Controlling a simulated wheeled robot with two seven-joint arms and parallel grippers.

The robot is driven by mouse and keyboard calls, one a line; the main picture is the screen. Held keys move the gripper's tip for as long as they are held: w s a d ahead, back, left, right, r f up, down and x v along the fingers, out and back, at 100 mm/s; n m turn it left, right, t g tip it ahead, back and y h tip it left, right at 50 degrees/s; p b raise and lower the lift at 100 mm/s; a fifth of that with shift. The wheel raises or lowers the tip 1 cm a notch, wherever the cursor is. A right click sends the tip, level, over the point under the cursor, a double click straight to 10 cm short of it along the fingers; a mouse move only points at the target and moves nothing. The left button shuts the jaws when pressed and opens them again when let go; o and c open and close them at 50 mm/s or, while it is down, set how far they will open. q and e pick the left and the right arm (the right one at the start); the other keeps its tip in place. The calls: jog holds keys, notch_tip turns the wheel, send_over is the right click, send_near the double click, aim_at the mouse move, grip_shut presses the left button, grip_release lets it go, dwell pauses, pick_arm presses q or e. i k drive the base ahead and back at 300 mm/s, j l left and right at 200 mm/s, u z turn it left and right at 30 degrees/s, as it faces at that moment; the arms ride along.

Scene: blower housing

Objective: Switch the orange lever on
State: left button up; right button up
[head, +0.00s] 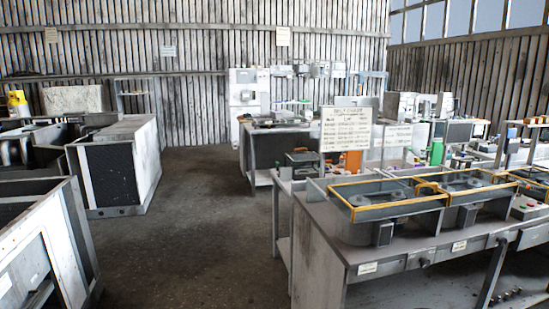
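I cannot make out a lever for certain in the head view. A small orange item (353,161) shows just below the white sign, on the benches at the centre right. It is too small and partly covered to tell whether it is the lever or how it is set. Neither of my grippers is in view.
A grey bench (330,240) with yellow-rimmed square housings (388,198) stands at the front right. A white lettered sign (345,128) rises behind it. Grey metal housings (125,165) stand at the left. The dark floor (195,220) between them is clear.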

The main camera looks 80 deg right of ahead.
aim_at(527, 186)
jog(key=z, duration=4.4)
jog(key=i+l+z, duration=0.2)
jog(key=i, duration=0.15)
jog(key=i+z, duration=0.15)
jog(key=i, duration=0.2)
jog(key=i+l+z, duration=0.1)
jog(key=i+z, duration=0.15)
jog(key=i, duration=2.25)
jog(key=i+l+u, duration=0.1)
jog(key=i+u, duration=0.2)
jog(key=i, duration=0.25)
jog(key=i+l+u, duration=0.35)
jog(key=i, duration=0.2)
jog(key=i+l+u, duration=0.3)
jog(key=i, duration=0.2)
